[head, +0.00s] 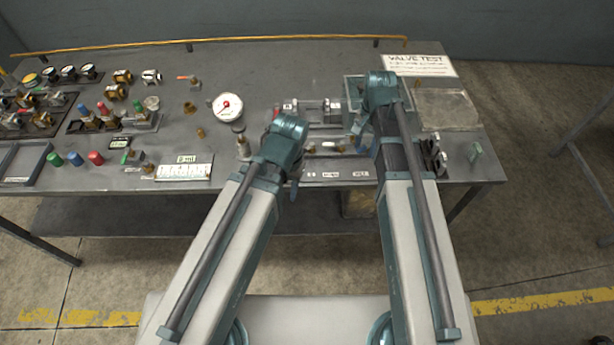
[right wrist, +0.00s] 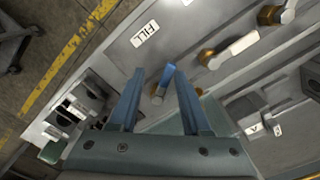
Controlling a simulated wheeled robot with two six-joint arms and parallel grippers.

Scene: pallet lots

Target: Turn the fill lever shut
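The fill lever (right wrist: 168,73) is a short blue handle on a brass valve fitting, beside a white label reading FILL (right wrist: 145,33) in the right wrist view. My right gripper (right wrist: 161,75) is open, its two blue fingers on either side of the lever in that picture. I cannot tell whether either finger touches it. In the head view my right gripper (head: 359,124) is over the right part of the test rig, and the arm hides the fill lever. My left gripper (head: 295,190) hangs at the bench's front edge, and its finger opening cannot be made out.
Other valves with white handles (right wrist: 243,43) sit along the same panel. A pressure gauge (head: 228,107) stands left of the rig. Fittings and small coloured parts cover the left of the bench (head: 290,62). A VALVE TEST sign (head: 418,66) lies at the back right.

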